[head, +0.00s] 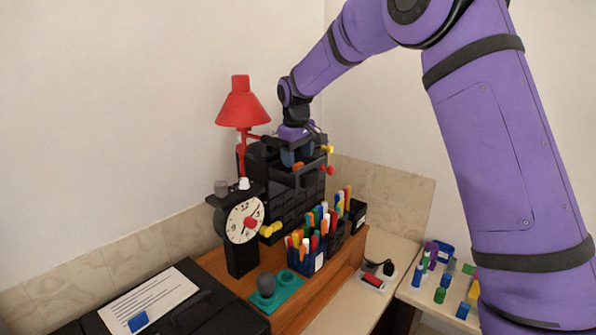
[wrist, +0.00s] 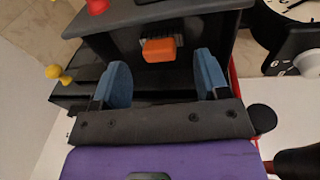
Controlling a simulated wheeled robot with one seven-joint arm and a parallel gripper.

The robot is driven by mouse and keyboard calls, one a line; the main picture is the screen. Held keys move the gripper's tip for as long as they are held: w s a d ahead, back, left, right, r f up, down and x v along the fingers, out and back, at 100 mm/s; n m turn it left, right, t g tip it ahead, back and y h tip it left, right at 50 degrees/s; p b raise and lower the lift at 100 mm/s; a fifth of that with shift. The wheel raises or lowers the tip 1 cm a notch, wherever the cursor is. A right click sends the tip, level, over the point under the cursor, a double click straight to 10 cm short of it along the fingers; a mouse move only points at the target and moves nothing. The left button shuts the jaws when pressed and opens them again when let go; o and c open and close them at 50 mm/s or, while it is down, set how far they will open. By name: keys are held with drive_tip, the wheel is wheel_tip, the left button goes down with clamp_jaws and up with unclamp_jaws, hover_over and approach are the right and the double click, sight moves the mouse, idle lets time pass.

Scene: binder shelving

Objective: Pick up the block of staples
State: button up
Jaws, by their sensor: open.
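A grey ribbed strip (wrist: 180,41), which looks like the block of staples, lies in an open black drawer (wrist: 190,23) in the wrist view. An orange block (wrist: 159,50) sits against it and hides part of it. The orange block also shows in the head view (head: 298,166); I cannot make out the grey strip there. My gripper (wrist: 163,80) is open and empty, its two blue pads on either side of the orange block and short of it in the wrist view. In the head view my gripper (head: 298,156) points down over the drawer.
The black drawer cabinet (head: 285,205) has red and yellow knobs. A red lamp (head: 241,108) and a clock (head: 243,222) stand close on its left. Pen holders (head: 305,257) stand in front.

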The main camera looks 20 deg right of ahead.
sight(298, 164)
drive_tip(key=f, duration=0.2)
drive_tip(key=shift+w+f, duration=0.2)
drive_tip(key=shift+f, duration=0.15)
drive_tip(key=c, duration=1.1)
drive_tip(key=shift+r, duration=0.35)
drive_tip(key=shift+c, duration=0.4)
wheel_tip(298, 164, up, 9)
drive_tip(key=shift+r, duration=0.2)
clamp_jaws()
